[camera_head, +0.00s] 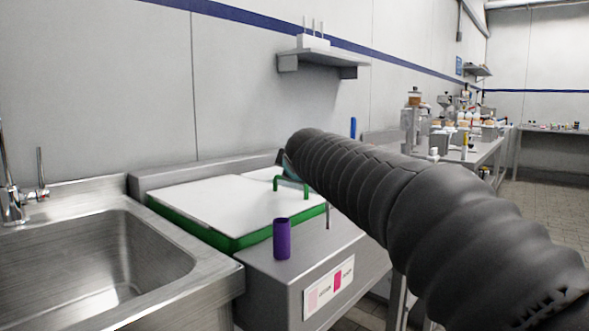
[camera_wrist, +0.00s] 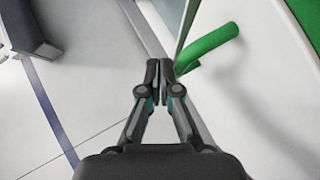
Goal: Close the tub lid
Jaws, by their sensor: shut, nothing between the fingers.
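The green tub (camera_head: 235,243) stands on the metal counter, right of the sink. Its white lid (camera_head: 205,208) lies flat or nearly flat over the top; I cannot tell whether it is fully down. A green handle (camera_head: 306,187) stands on the right part of the white top. It also shows in the wrist view (camera_wrist: 212,44), casting a shadow on the white surface. My gripper (camera_wrist: 166,72) is shut and empty, its fingertips just left of the handle's near end; I cannot tell whether they touch it. In the head view my dark arm hides most of the gripper.
A purple cup (camera_head: 282,240) stands on the counter in front of the tub. The steel sink (camera_head: 120,265) with its tap is at the left. A wall shelf (camera_head: 325,62) hangs behind. A cluttered bench (camera_head: 480,150) runs along the right.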

